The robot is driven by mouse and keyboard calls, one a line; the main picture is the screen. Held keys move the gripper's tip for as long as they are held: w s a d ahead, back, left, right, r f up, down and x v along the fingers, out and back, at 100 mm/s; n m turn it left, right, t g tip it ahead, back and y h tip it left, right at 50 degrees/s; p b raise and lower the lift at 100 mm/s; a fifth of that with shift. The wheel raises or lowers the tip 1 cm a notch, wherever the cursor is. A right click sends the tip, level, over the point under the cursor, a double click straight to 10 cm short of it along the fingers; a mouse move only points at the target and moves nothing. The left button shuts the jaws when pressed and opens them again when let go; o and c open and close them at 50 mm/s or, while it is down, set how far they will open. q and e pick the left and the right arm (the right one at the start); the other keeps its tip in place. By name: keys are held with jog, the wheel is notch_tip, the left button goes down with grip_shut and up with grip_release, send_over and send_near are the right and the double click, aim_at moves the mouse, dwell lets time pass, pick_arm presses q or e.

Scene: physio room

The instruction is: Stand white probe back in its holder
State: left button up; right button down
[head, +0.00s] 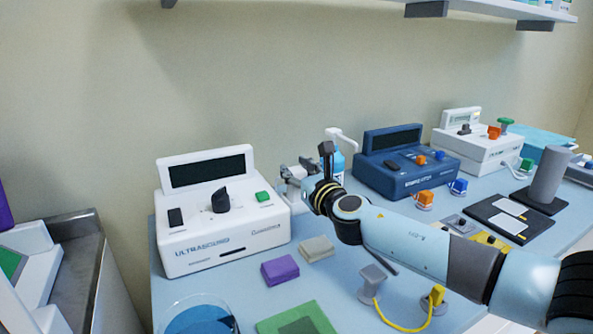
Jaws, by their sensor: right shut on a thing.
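My right arm comes in from the right, and its gripper (290,180) is at the right side of the white ultrasound unit (225,228). The gripper is shut, seen from behind and small. The white probe is mostly hidden by the gripper and wrist, and I cannot make out its outline or tilt. The probe's holder cannot be clearly told apart beside the unit. My left gripper is not in view.
A blue pump bottle (338,162) stands just behind my right wrist. A dark blue device (405,165) and a white device (478,147) stand further right. A yellow cable (400,328) lies below the arm.

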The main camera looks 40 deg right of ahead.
dwell(0.4)
jog(key=c, duration=0.8)
grip_release()
jog(key=shift+f, duration=0.1)
jog(key=v, duration=1.2)
